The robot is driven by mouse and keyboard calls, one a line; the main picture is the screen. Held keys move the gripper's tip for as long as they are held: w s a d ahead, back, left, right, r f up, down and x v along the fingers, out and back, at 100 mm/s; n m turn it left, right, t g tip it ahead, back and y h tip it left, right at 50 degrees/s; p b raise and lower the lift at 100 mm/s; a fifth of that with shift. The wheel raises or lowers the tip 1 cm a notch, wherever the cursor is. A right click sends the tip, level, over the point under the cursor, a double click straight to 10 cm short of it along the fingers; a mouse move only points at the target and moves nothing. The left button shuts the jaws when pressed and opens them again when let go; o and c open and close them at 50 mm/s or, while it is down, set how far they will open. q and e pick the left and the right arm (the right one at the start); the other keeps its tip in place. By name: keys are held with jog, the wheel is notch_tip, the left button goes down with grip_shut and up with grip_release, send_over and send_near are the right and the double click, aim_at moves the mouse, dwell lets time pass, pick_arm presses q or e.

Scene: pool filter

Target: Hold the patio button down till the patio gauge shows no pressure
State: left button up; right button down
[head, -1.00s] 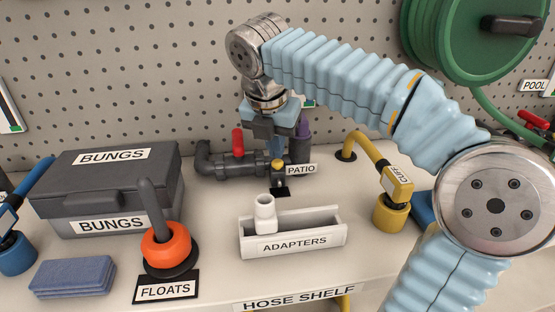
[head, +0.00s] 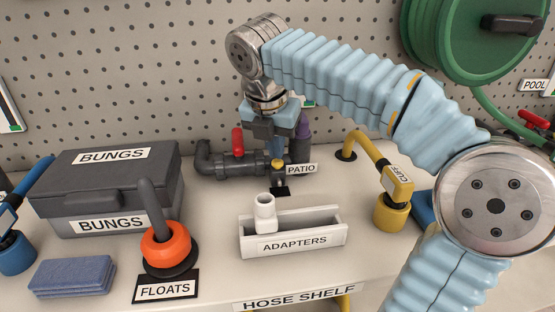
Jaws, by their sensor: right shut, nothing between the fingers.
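The grey patio pipe (head: 222,165) with a red lever (head: 238,141) lies along the back of the shelf, beside a PATIO label (head: 301,168). A small yellow button (head: 278,164) shows on it, just left of the label. My right gripper (head: 277,154) points down, shut and empty, with its tips right over the yellow button. They look to be touching it, but I cannot tell how far it is pressed. I cannot make out the patio gauge's face; my gripper and wrist cover part of that area. My left gripper is not in view.
A white ADAPTERS tray (head: 330,226) stands in front. The BUNGS box (head: 60,180) and orange float (head: 166,246) are left. Pegboard (head: 120,80) closes off the back.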

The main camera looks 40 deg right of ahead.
jog(key=shift+f+b, duration=0.4)
jog(key=shift+f, duration=0.25)
jog(key=shift+f+p, duration=0.15)
jog(key=shift+p, duration=1.55)
dwell(5.7)
